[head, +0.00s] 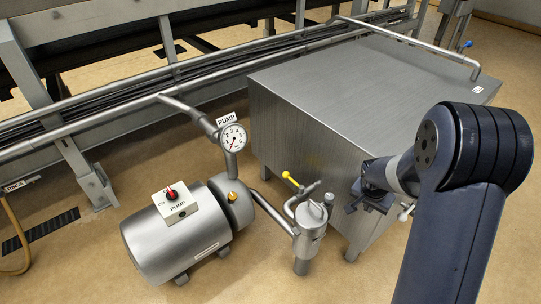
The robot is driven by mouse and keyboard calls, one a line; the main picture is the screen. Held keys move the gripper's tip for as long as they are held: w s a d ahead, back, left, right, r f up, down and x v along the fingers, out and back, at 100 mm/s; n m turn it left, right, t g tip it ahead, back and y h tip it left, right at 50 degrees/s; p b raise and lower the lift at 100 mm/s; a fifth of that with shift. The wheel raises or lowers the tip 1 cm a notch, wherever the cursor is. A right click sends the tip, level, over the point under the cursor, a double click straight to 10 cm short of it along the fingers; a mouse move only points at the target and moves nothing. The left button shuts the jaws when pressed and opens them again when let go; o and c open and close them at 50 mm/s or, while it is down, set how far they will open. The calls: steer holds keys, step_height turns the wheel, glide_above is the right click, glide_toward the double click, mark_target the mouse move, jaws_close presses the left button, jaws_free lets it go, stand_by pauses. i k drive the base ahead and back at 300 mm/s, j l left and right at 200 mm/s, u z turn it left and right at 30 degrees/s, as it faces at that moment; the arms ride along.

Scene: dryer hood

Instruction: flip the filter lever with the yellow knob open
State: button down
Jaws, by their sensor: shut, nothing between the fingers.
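The filter lever has a yellow knob (287,175) at its upper left end. Its thin rod slopes down to the right to the pipework at the top of the filter (312,215), a metal canister on a short stand. My gripper (349,210) is to the right of the filter, in front of the metal box. It is shut and empty, and appears apart from the lever and knob. The fingertips are small and dark here, so their exact distance from the filter is hard to tell.
A pump (180,232) with a red switch stands left of the filter, with a pressure gauge (233,138) behind it. A large metal box (360,90) stands behind the filter. Pipes run along the back. The floor in front is clear.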

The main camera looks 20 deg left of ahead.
mark_target(286, 175)
steer(key=i+j, duration=0.15)
steer(key=j, duration=0.2)
steer(key=i+j, duration=0.1)
steer(key=j, duration=0.25)
steer(key=i+j, duration=0.15)
steer(key=j, duration=0.25)
steer(key=i+j, duration=0.1)
steer(key=j, duration=0.25)
